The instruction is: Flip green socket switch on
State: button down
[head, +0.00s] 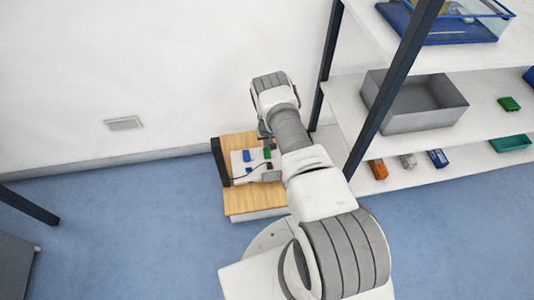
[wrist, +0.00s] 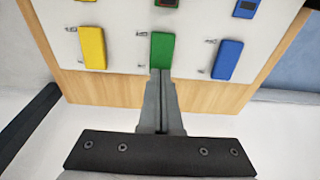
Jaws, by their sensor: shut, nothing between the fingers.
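The green socket switch (wrist: 162,50) sits in the middle of a white panel on a wooden board, between a yellow switch (wrist: 92,48) and a blue switch (wrist: 227,59) in the wrist view. My gripper (wrist: 160,74) is shut and empty, its fingertips at the lower edge of the green switch. I cannot tell whether they touch it. In the head view the green (head: 267,153) and blue (head: 247,155) pieces show on the board, partly hidden by my arm. The on or off position of the green switch is not clear.
The wooden stand (head: 245,203) is beside the white wall. A shelf unit with a grey bin (head: 420,118) and several small coloured objects rises to the right. A dark post (head: 220,160) stands at the board's left edge.

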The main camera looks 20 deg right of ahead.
jog(key=shift+f, duration=0.6)
jog(key=shift+r+p, duration=2.15)
jog(key=shift+r, duration=1.4)
